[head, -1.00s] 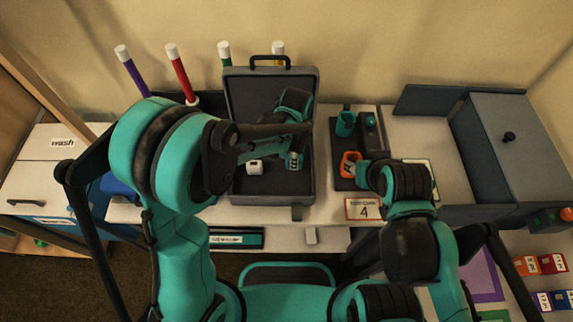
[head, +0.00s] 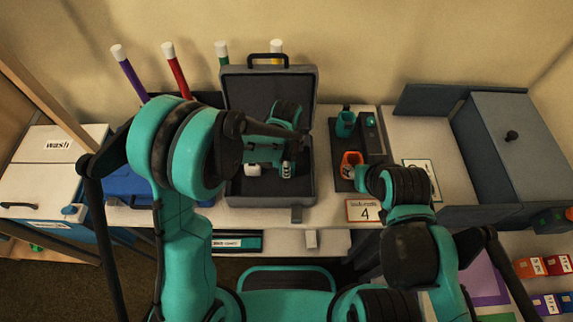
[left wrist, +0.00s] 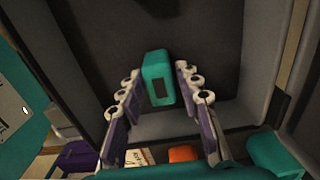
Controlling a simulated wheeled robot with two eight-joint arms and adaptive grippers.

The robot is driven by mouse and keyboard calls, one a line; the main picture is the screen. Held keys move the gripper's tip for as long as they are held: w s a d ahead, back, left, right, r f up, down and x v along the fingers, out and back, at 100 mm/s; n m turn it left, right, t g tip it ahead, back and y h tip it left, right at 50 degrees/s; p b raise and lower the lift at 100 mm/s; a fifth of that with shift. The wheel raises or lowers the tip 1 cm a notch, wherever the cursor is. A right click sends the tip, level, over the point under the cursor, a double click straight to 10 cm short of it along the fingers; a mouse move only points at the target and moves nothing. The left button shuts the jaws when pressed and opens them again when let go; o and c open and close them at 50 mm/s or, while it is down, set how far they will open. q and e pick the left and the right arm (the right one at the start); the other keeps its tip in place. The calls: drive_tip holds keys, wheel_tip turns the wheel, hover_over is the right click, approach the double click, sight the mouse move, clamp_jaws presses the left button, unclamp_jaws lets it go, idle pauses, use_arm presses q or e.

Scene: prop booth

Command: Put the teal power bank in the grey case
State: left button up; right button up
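The grey case (head: 302,195) stands open on the counter, its lid (head: 240,92) raised at the back. My left gripper (head: 286,170) is down inside the case. In the left wrist view the teal power bank (left wrist: 158,68), with a dark panel on its face, is at the dark case floor. The fingers (left wrist: 158,80) stand open on both sides of it, with a narrow gap on each side. In the head view my gripper hides the power bank. My right gripper (head: 361,178) is by an orange cup (head: 351,160); its fingers are too hidden to read.
A dark tray (head: 377,150) right of the case holds the orange cup and a teal cup (head: 346,123). A number 4 card (head: 362,211) is at the front edge. A small white object (head: 252,169) shows beside my left gripper. A grey box (head: 512,160) stands farther right.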

use_arm(q)
drive_tip(key=shift+r, duration=0.15)
drive_tip(key=shift+r, duration=0.25)
wheel_tip(320, 180, up, 12)
drive_tip(key=p, duration=0.3)
drive_tip(key=shift+f+p, duration=0.15)
drive_tip(key=shift+p, duration=0.2)
drive_tip(key=s+a+r+n+t, duration=0.3)
drive_tip(key=s+a+r+n, duration=0.2)
drive_tip(key=a+n, duration=0.4)
drive_tip(key=s+a+r+n+t, duration=0.4)
drive_tip(key=s+a+r+n, duration=0.1)
drive_tip(key=s+a+n, duration=0.2)
drive_tip(key=shift+s+a+n, duration=0.15)
drive_tip(key=shift+a+n, duration=0.75)
drive_tip(key=shift+n, duration=0.1)
drive_tip(key=shift+f, duration=0.1)
